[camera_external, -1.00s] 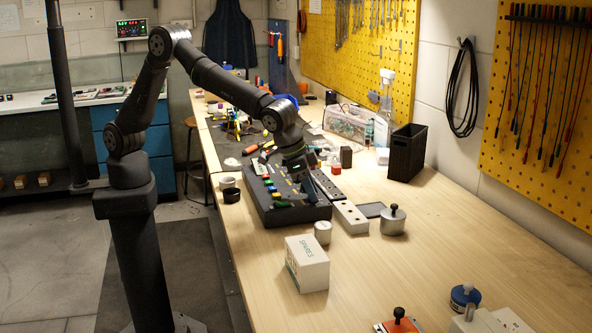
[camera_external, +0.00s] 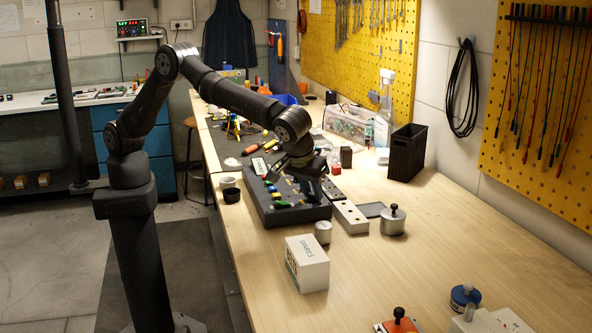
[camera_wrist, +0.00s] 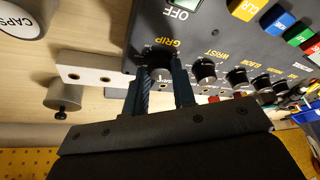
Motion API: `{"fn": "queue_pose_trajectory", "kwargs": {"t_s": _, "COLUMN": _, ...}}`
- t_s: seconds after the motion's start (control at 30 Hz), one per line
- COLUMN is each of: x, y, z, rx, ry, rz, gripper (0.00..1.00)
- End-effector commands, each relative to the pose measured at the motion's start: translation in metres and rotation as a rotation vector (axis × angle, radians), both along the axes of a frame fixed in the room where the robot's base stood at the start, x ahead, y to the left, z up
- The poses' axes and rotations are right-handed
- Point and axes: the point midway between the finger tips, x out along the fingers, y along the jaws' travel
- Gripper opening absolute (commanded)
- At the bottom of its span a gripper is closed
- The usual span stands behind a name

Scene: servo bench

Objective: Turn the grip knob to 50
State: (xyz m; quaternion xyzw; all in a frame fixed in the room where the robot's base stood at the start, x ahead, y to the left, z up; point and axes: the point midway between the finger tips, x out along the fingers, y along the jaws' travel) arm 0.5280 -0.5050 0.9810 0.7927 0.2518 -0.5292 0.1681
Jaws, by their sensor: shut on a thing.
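The dark control panel (camera_external: 290,213) lies on the bench in the outside view, and it fills the upper right of the wrist view (camera_wrist: 220,25). The black grip knob (camera_wrist: 160,58) is beside the yellow word GRIP. My gripper (camera_wrist: 162,75) has a finger on each side of this knob and is shut on it. In the outside view my gripper (camera_external: 316,184) is low over the panel's right edge, and the knob is hidden there. The knob's pointer and scale cannot be read.
A row of similar knobs (camera_wrist: 205,70), one marked WRIST, runs right of the grip knob. Coloured buttons (camera_wrist: 280,22) lie above them. A pale drilled bar (camera_external: 350,217) and a lidded metal pot (camera_external: 393,222) are beside the panel. A SPARES box (camera_external: 307,263) stands in front.

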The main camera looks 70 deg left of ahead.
Motion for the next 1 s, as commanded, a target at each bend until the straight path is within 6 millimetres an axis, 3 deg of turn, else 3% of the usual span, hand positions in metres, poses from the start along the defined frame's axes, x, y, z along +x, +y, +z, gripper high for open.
{"fn": "queue_pose_trajectory", "kwargs": {"t_s": 0.5, "x": 0.0016, "y": -0.0026, "z": -0.0006, "rx": 0.000, "ry": 0.001, "rz": 0.443, "gripper": 0.01}}
{"fn": "queue_pose_trajectory", "kwargs": {"t_s": 1.0, "x": 0.0025, "y": -0.0029, "z": -0.0005, "rx": -0.001, "ry": 0.002, "rz": 0.622, "gripper": 0.01}}
